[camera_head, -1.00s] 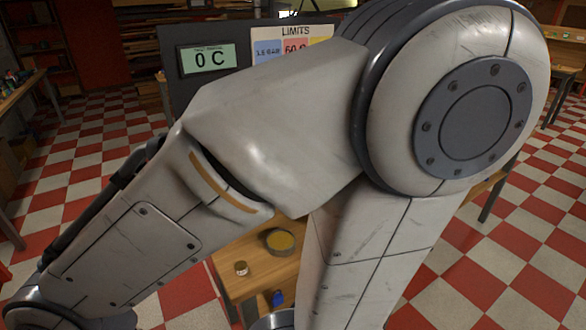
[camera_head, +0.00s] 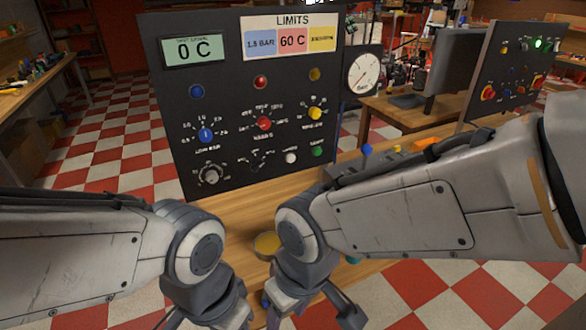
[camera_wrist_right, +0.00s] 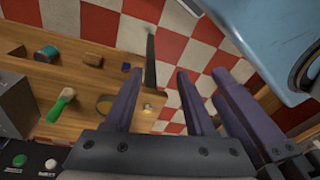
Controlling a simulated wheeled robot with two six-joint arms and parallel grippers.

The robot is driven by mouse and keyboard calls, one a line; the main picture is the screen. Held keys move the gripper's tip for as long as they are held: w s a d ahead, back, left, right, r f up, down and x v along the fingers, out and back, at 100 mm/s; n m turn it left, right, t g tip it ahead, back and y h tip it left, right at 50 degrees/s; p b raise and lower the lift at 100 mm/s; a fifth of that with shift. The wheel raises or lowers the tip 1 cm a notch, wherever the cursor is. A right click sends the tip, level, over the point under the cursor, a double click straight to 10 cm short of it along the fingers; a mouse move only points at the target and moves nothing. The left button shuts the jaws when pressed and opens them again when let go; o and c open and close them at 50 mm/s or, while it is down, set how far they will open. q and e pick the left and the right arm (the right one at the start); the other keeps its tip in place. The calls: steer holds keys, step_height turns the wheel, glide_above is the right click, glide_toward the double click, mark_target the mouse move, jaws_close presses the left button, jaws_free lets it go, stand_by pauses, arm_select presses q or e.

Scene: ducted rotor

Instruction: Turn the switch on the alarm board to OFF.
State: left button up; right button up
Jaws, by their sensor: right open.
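A black upright board (camera_head: 225,90) headed LIMITS stands on the bench in the head view, with a display reading 0 C. It has blue, red and yellow lamps and knobs. A small dark selector switch (camera_head: 258,160) is low in its middle; its setting is too small to read. White (camera_head: 291,158) and green (camera_head: 317,152) buttons sit right of it. My left gripper (camera_head: 207,317) is at the bottom edge, its fingertips cut off. My right gripper (camera_head: 308,313) is beside it, away from the board. In the right wrist view its fingers (camera_wrist_right: 160,85) are apart and empty.
A wooden bench (camera_head: 225,215) carries a yellow-filled dish (camera_head: 266,245) near my right wrist. A round gauge (camera_head: 364,73) is right of the board. A second dark panel (camera_head: 505,75) with a green light stands further right. A green-handled tool (camera_wrist_right: 61,105) lies on the bench.

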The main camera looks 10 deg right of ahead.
steer(key=w+a+f+m+t+y+p, duration=0.1)
steer(key=w+a+m+t, duration=0.1)
steer(key=w, duration=0.6)
steer(key=w+a+f+m+t, duration=0.1)
steer(key=w+a+m+t, duration=0.15)
steer(key=w, duration=0.55)
steer(key=m+t+y+p, duration=0.3)
steer(key=m+t, duration=0.8)
steer(key=t, duration=0.1)
glide_toward(258, 167)
steer(key=shift+n, duration=0.35)
steer(key=p+x, duration=0.2)
steer(key=x, duration=0.5)
steer(key=shift+w, duration=0.1)
steer(key=shift+w+a, duration=0.15)
steer(key=shift+w, duration=0.5)
steer(key=shift+c, duration=0.3)
jaws_close()
